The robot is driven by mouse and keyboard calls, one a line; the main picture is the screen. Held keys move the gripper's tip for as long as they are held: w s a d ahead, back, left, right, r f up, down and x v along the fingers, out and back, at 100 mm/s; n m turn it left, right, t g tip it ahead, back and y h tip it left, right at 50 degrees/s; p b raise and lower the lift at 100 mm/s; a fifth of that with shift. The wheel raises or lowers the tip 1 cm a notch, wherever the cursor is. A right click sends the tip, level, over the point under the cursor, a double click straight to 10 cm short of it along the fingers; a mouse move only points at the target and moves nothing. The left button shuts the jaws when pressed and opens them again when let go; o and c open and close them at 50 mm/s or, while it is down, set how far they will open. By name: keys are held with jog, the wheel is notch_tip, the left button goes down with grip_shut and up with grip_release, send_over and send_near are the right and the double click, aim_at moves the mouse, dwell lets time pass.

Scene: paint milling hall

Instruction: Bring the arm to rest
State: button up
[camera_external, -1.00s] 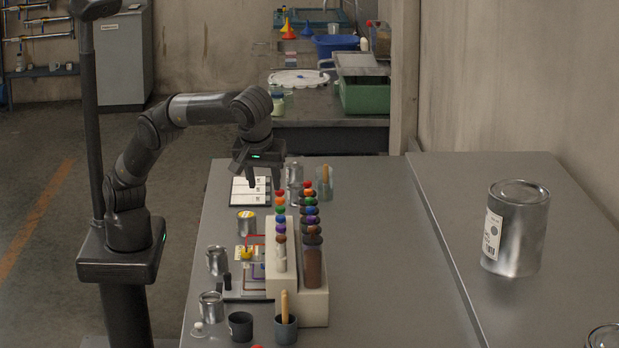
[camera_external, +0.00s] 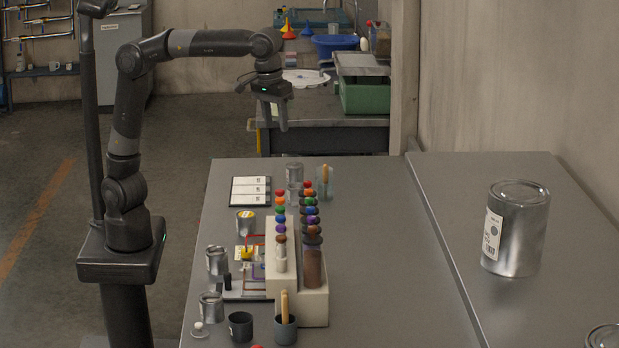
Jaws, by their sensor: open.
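My gripper (camera_external: 275,117) hangs in the air with its fingers pointing down, above the far end of the grey table (camera_external: 370,225). It is open and nothing shows between the fingers. My arm is raised, with the upper part upright and the forearm reaching to the right. The gripper is well clear of the things on the table.
Below stand a white rack (camera_external: 313,302) with coloured knobs, a card with white labels (camera_external: 250,191), several small metal cans (camera_external: 217,261) and dark cups (camera_external: 241,326). A large paint can (camera_external: 516,228) stands at right.

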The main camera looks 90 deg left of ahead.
jog(key=s+a+f+m+t+h, duration=0.15)
jog(key=s+a+f+m, duration=0.25)
jog(key=s+a, duration=0.7)
jog(key=s+a+f+m+t, duration=0.3)
jog(key=s+a+f+m, duration=0.1)
jog(key=s+a+f, duration=0.4)
jog(key=s+f+y, duration=0.1)
jog(key=s+f, duration=0.1)
jog(key=s, duration=0.1)
jog(key=shift+f+m, duration=0.4)
jog(key=shift+s, duration=0.1)
jog(key=shift+c, duration=0.2)
dwell(1.2)
